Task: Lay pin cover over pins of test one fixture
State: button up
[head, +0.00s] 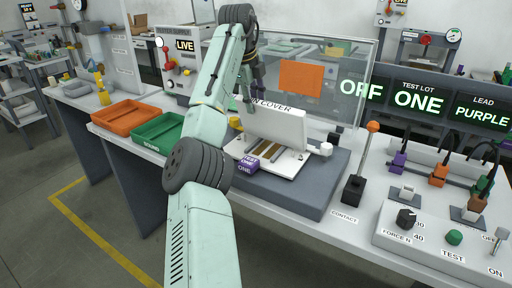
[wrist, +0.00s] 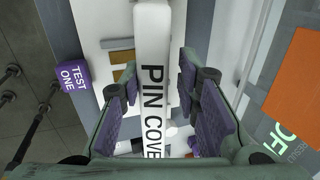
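The pin cover (head: 277,129) is a white panel standing upright and slightly tilted on the test one fixture (head: 297,163), a white plate with a purple TEST ONE block (head: 250,164) at its front. Brownish-gold strips (head: 266,148) show below the cover; I cannot make out single pins. My gripper (head: 247,106) is at the cover's top edge, near its left end. In the wrist view, the lettered edge of the pin cover (wrist: 153,100) lies between the purple-padded fingers of my gripper (wrist: 158,75). The fingers are apart, with a gap showing at the right.
The fixture is on a grey pad (head: 310,199). A clear screen with an orange patch (head: 301,78) stands behind. An orange-topped lever (head: 372,128) and a control panel (head: 450,240) are at the right. Orange (head: 124,116) and green (head: 158,134) trays are at the left.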

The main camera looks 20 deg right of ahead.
aim_at(256, 124)
jog(key=shift+w+d+f, duration=0.1)
jog(key=shift+f, duration=0.4)
jog(key=shift+p+x, duration=0.3)
jog(key=shift+x, duration=0.65)
jog(key=shift+c, duration=0.2)
grip_shut()
dwell(0.4)
jog(key=shift+r, duration=1.95)
